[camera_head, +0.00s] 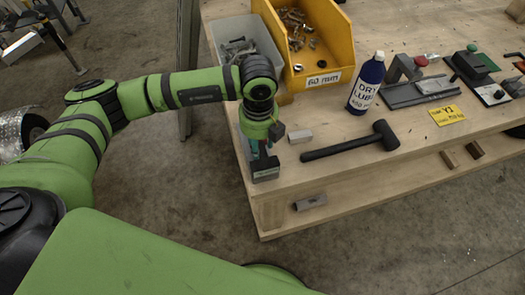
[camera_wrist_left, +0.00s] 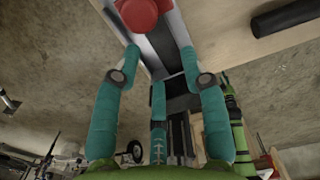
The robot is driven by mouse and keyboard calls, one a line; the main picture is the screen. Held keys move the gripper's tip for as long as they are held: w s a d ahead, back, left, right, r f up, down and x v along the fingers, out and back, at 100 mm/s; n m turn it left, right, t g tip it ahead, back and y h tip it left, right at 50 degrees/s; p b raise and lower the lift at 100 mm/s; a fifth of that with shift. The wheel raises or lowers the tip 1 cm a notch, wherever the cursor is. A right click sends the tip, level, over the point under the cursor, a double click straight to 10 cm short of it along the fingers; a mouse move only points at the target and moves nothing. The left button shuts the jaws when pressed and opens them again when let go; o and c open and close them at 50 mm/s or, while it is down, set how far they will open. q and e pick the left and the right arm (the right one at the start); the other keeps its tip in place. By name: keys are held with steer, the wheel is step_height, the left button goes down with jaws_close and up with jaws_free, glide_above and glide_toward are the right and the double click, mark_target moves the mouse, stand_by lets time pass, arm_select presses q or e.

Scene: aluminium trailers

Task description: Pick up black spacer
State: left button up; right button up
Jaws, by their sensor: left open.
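My left gripper (camera_head: 262,143) points down at the near left corner of the wooden workbench, just above a dark fixture block (camera_head: 265,170) with a pale label. In the left wrist view, the teal fingers of the left gripper (camera_wrist_left: 166,75) are spread apart. Between and beyond them lies a dark, flat-faced piece (camera_wrist_left: 180,92), which may be the black spacer; I cannot tell for sure. It sits by a grey metal fixture (camera_wrist_left: 165,38) with a red round knob (camera_wrist_left: 138,12). Contact with the fingers is unclear. My right gripper is in neither view.
On the workbench (camera_head: 330,175) are a small grey block (camera_head: 300,137), a black mallet (camera_head: 350,146), a dry lube bottle (camera_head: 367,84), a yellow bin (camera_head: 325,42), a grey bin (camera_head: 250,32) and a yellow card (camera_head: 446,115). A metal piece (camera_head: 311,202) lies lower down.

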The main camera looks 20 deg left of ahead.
mark_target(260, 152)
arm_select(q)
step_height(260, 152, down, 4)
steer(key=shift+r+p, duration=0.25)
steer(key=shift+p, duration=0.5)
steer(key=shift+d+f, duration=0.1)
steer(key=shift+f, duration=0.25)
steer(key=c, duration=0.8)
steer(key=shift+r, duration=0.1)
